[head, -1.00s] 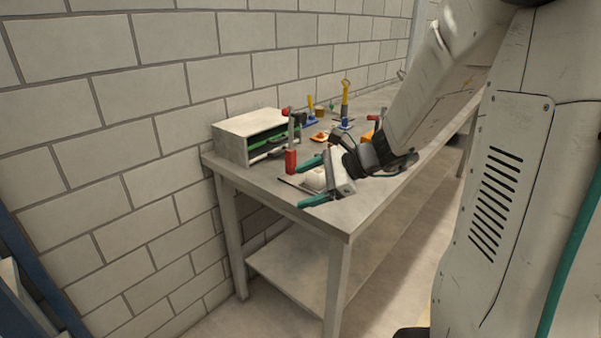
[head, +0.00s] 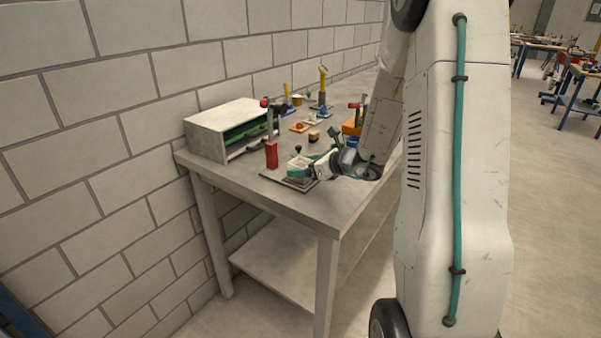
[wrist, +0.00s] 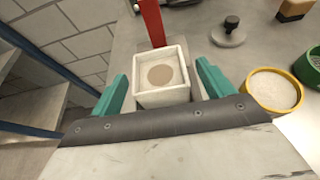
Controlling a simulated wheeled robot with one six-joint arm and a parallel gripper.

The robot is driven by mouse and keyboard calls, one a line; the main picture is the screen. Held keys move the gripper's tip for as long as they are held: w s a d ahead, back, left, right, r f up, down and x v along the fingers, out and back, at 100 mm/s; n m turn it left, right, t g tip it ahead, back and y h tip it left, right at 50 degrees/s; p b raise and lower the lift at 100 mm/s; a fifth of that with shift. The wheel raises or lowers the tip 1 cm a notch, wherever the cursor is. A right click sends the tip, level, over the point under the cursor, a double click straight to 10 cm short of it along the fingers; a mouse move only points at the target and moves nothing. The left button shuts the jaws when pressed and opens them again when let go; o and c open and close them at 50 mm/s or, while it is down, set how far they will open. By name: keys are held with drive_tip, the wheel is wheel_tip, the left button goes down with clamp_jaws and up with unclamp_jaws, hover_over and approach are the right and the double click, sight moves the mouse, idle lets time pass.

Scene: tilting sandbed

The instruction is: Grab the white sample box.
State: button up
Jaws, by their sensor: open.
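The white sample box (wrist: 145,97) is a small square open-topped box with a round tan patch of sand inside. In the wrist view it lies between the two teal fingers of my gripper (wrist: 161,72), with a gap on each side. In the head view my gripper (head: 299,166) is low over the near end of the table, and the box is mostly hidden by it there. The fingers are open and not touching the box as far as I can see.
A red upright clamp (head: 271,155) stands just behind the box. A white shelf unit (head: 205,137) is at the left by the wall. A yellow-rimmed dish of sand (wrist: 272,90) and a black-knobbed disc (wrist: 229,33) lie to the right. The table's front edge is near.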

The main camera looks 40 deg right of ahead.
drive_tip(key=x, duration=0.3)
drive_tip(key=shift+w+a+f, duration=0.15)
drive_tip(key=shift+w+f, duration=0.1)
drive_tip(key=shift+w, duration=0.05)
drive_tip(key=c, duration=1.2)
drive_tip(key=shift+r, duration=0.2)
